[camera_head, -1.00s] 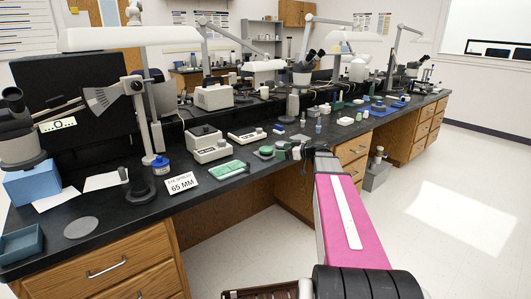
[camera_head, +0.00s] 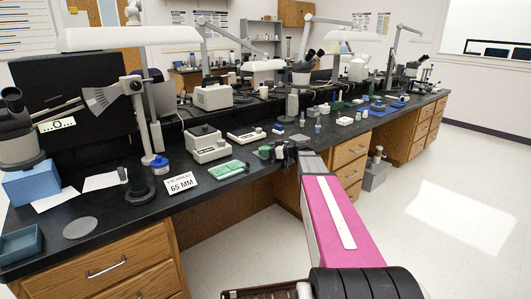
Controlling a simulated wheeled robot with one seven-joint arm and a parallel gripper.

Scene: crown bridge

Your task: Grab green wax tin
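A small round green tin (camera_head: 265,152), which looks like the green wax tin, sits near the front edge of the black bench, right of the light green tray. My gripper (camera_head: 284,156) is at the end of my pink arm, just right of the tin at the bench's front edge. It is small and dark here, and its fingers are hard to make out. I cannot tell whether it touches the tin or is open.
The light green tray (camera_head: 229,169) and a white "65 MM" card (camera_head: 180,183) lie to the left. White bench devices (camera_head: 208,146) stand behind them. A microscope (camera_head: 305,72) and lamp arms rise farther back. The floor on the right is clear.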

